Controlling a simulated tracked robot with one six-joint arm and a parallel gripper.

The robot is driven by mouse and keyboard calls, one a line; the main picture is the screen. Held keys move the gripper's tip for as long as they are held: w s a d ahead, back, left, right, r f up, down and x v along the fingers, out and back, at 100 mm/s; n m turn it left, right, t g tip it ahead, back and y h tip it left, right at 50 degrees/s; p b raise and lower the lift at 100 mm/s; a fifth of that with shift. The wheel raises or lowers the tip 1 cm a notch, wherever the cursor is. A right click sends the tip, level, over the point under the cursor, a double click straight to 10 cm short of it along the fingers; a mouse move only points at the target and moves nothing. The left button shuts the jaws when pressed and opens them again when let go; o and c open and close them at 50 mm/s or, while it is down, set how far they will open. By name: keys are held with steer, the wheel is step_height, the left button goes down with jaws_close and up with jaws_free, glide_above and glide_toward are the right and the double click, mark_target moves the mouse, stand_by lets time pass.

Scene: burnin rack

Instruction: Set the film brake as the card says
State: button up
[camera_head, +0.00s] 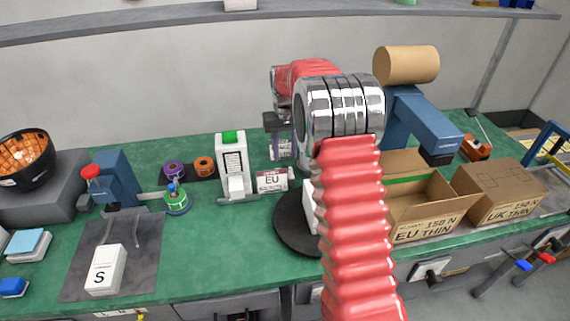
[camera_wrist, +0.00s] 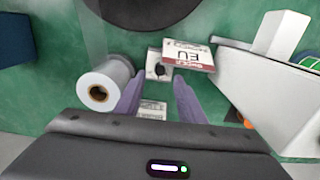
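The card (camera_head: 272,180) stands on the green bench and reads EU, with smaller print I cannot read. It shows upside down in the wrist view (camera_wrist: 188,56). Beyond my fingertips there is a small pale block with a black knob (camera_wrist: 158,70), possibly the film brake; its setting is too small to read. A film roll (camera_wrist: 104,88) stands left of my fingers. A small printed white plate (camera_wrist: 152,110) shows between the fingers. My gripper (camera_wrist: 158,86) is open, its two purple fingers apart with nothing held. In the head view, my arm hides part of this area.
A black round turntable (camera_head: 290,240) lies near the front, partly behind my arm. An open carton (camera_head: 410,222) marked EU THIN 150 N and a UK THIN carton (camera_head: 505,195) stand right. A white dispenser (camera_head: 233,160) stands left of the card. Bench between mat and turntable is clear.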

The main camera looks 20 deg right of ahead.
mark_target(285, 167)
steer(key=shift+f, duration=2.6)
steer(key=shift+c, duration=0.2)
jaws_close()
